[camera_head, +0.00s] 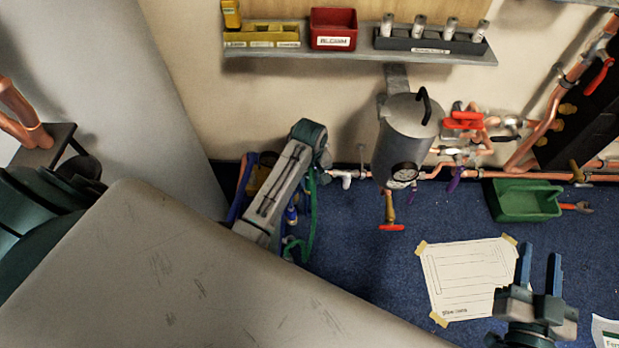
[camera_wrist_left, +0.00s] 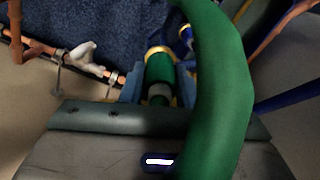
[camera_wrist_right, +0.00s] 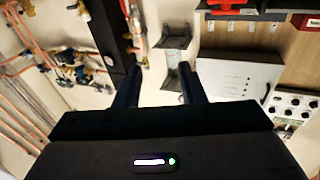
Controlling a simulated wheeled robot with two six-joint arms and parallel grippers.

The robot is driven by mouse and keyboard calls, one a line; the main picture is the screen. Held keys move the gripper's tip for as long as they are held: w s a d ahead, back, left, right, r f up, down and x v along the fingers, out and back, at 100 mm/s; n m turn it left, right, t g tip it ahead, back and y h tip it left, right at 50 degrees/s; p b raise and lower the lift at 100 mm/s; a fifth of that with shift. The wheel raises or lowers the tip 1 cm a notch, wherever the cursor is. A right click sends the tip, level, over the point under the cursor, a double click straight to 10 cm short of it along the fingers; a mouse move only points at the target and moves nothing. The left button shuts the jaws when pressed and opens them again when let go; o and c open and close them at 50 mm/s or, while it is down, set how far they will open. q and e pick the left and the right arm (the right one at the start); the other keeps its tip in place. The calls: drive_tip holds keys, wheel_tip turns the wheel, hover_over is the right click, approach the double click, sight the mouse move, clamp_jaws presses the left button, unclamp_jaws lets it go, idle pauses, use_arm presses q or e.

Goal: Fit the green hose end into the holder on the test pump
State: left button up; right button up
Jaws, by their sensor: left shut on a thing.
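In the left wrist view, my left gripper (camera_wrist_left: 158,92) is shut on the green hose end (camera_wrist_left: 159,70), which has brass-coloured collars. The green hose (camera_wrist_left: 218,85) loops up in front of the camera and hides part of the fingers. In the head view the green hose (camera_head: 311,215) hangs beside my left forearm, which hides that gripper. A blue and yellow part (camera_wrist_left: 186,36) shows just beyond the hose end; I cannot tell whether it belongs to the test pump or its holder. My right gripper (camera_head: 538,268) is open and empty above the floor at the right.
A grey cylinder with a gauge (camera_head: 407,140) hangs on the wall among copper pipes (camera_head: 540,130). A green tray (camera_head: 522,201) and a taped paper sheet (camera_head: 465,280) lie on the blue floor (camera_head: 370,250). A shelf (camera_head: 350,55) holds bins above.

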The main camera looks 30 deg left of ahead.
use_arm(q)
drive_tip(key=shift+r+p, duration=0.3)
drive_tip(key=shift+p, duration=0.1)
drive_tip(key=shift+r+p, duration=0.2)
drive_tip(key=shift+p, duration=0.1)
drive_tip(key=shift+r+p, duration=0.6)
drive_tip(key=shift+p, duration=0.25)
drive_tip(key=shift+r+p, duration=0.5)
drive_tip(key=shift+p, duration=0.3)
use_arm(e)
drive_tip(key=s+f+g, duration=0.9)
drive_tip(key=f+g, duration=0.1)
drive_tip(key=f, duration=0.1)
drive_tip(key=shift+s+a+f+g, duration=0.15)
drive_tip(key=shift+a+f+g, duration=0.2)
drive_tip(key=shift+f+g, duration=0.05)
